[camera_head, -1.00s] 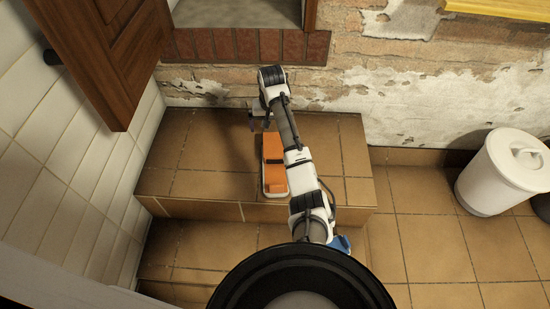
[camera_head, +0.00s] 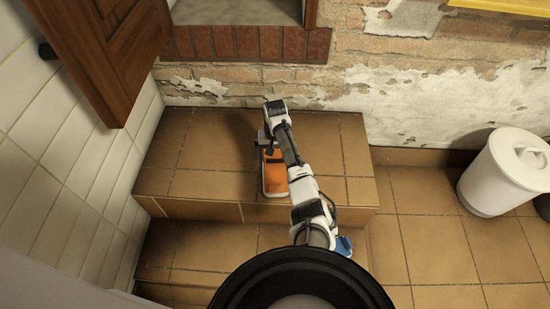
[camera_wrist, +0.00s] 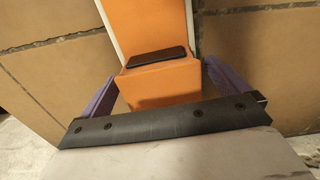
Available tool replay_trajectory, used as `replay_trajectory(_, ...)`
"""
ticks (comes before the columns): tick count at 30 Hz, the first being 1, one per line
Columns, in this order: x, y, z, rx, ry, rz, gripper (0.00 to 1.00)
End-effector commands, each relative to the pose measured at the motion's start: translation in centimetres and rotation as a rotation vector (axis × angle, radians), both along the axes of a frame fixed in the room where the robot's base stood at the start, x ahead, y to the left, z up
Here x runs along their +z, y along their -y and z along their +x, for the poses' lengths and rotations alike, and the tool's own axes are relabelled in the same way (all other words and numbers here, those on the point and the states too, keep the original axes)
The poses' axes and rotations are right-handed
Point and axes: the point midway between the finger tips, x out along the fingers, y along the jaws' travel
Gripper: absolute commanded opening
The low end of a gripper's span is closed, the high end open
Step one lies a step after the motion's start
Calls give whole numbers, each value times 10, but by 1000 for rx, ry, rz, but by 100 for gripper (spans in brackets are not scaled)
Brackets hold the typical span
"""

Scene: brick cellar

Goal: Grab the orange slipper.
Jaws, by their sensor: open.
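The orange slipper (camera_head: 275,179) with a pale sole edge lies on the tiled step, partly hidden by my arm in the head view. In the wrist view the slipper (camera_wrist: 160,80) runs up the middle, with a dark patch on its top. My gripper (camera_head: 267,142) is over the slipper's far end. In the wrist view its two purple fingers (camera_wrist: 160,92) stand apart, one on each side of the slipper's near end. I cannot tell whether either finger touches it.
The brown tiled step (camera_head: 215,180) has free room on both sides of the slipper. A white tiled wall (camera_head: 60,150) and a wooden shutter (camera_head: 105,50) are at the left. A peeling brick wall (camera_head: 420,90) stands behind. A white lidded bin (camera_head: 500,175) is at the right.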

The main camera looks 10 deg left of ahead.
Motion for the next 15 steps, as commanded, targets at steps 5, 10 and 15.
replay_trajectory(5, -14, 0, 0, 0, 0, -1, 100)
replay_trajectory(10, -14, 0, 0, 0, 1, -1, 100)
replay_trajectory(15, -14, 0, 0, 0, 1, -1, 83)
